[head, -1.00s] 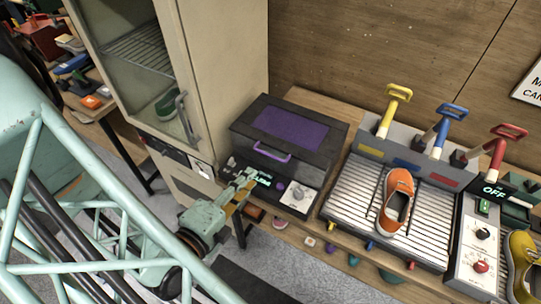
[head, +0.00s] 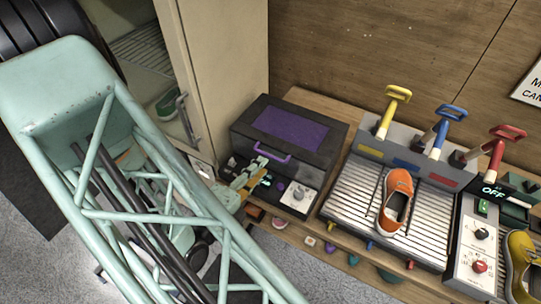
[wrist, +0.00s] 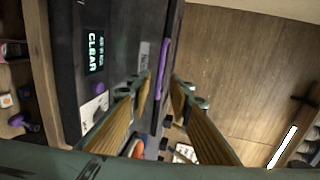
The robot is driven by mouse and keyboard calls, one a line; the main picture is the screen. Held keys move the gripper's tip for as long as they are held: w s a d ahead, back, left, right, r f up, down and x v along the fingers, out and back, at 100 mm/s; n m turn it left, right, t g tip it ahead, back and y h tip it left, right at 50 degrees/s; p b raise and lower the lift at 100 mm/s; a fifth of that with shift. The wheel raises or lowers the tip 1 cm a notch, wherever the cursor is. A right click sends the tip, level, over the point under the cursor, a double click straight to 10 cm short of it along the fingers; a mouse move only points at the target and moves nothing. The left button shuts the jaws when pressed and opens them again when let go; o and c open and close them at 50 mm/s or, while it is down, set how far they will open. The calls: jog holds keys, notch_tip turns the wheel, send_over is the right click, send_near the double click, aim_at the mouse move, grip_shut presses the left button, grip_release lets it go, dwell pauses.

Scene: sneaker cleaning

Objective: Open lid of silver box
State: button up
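The silver box, which looks dark grey here, (head: 322,161) stands on the bench with its lid shut. Its lid has a purple panel (head: 289,128) on top and a purple bar handle (head: 272,152) on the front edge. My gripper (head: 269,164) is open in front of the box, close to the handle. In the wrist view the handle (wrist: 164,68) lies between the lines of my two fingertips (wrist: 166,82). I cannot tell whether the fingertips reach around it. The box's front panel has a lit display (wrist: 95,52) and a knob.
An open cabinet (head: 215,70) with a green shoe stands to the left of the box. A slatted rack (head: 345,205) with an orange shoe (head: 397,198) and coloured levers is to the right. A wooden wall is behind. Small items sit under the bench front.

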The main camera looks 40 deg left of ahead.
aim_at(271, 156)
jog(key=shift+p+x, duration=0.4)
jog(key=shift+x, duration=3.35)
jog(key=shift+c, duration=0.5)
grip_shut()
